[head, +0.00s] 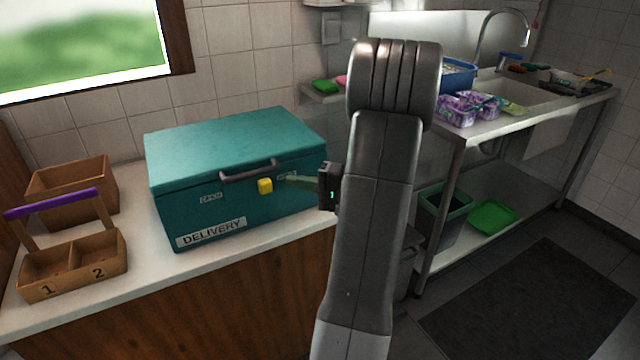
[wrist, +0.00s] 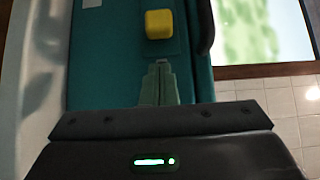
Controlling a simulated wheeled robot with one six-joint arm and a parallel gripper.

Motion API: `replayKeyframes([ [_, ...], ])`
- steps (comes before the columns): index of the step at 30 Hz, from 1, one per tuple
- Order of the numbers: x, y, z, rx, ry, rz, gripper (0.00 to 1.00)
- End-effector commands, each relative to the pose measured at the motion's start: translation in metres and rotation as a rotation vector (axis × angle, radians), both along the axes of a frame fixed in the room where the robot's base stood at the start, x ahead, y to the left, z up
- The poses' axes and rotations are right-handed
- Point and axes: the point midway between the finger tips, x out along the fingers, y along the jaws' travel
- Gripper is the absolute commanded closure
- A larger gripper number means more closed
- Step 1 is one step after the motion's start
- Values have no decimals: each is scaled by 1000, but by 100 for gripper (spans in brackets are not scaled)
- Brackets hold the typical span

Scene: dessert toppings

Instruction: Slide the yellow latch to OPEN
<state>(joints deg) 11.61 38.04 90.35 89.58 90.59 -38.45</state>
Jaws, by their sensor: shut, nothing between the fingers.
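The yellow latch (head: 265,186) is a small block on the front of the teal delivery box (head: 235,136), below its dark handle (head: 248,172). It sits between an OPEN label (head: 210,198) on its left and another label, partly covered by my gripper, on its right. My gripper (head: 288,181) is shut and empty, just right of the latch and pointing at it. In the wrist view the latch (wrist: 159,24) lies straight beyond my closed fingertips (wrist: 160,68), with a small gap between. The lid is closed.
A wooden carrier with a purple handle (head: 52,203) and a wooden box (head: 84,183) stand on the counter left of the delivery box. A metal sink table (head: 540,105) with purple packs (head: 456,110) is at the right.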

Motion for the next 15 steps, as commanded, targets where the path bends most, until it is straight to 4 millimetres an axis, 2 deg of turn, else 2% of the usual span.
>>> replayKeyframes([
  [6,-16,21,1,0,1,0,100],
  [15,-18,25,0,-1,1,-2,100],
])
